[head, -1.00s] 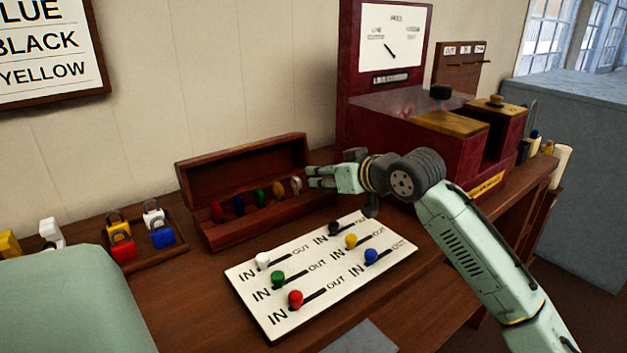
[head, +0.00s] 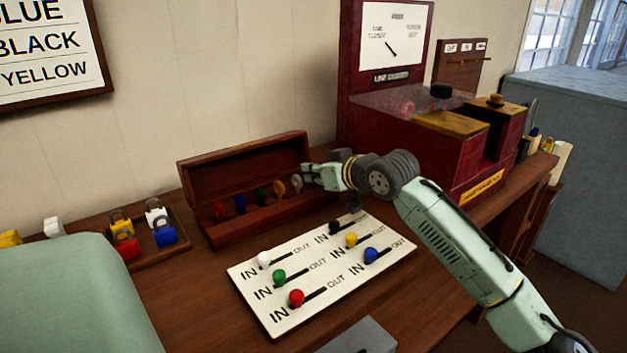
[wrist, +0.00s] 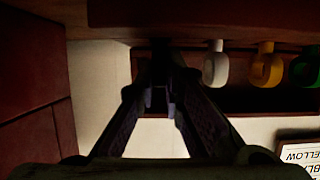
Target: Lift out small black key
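My gripper (head: 310,174) is at the right end of the open wooden key box (head: 250,222), just right of the white key (head: 296,183). In the wrist view the two dark fingers (wrist: 160,92) narrow toward a dark upright shape at the top. I cannot tell if that shape is the small black key, or if the fingers touch it. No black key stands out in the head view; the gripper covers that end of the box. The white key also shows in the wrist view (wrist: 215,68), right of the fingers.
Yellow (head: 279,187), green (head: 261,197), blue (head: 240,204) and red (head: 219,211) keys hang left of the white one. A lever board (head: 320,275) lies in front. A dark red machine (head: 400,115) stands behind right. A padlock tray (head: 140,252) is left.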

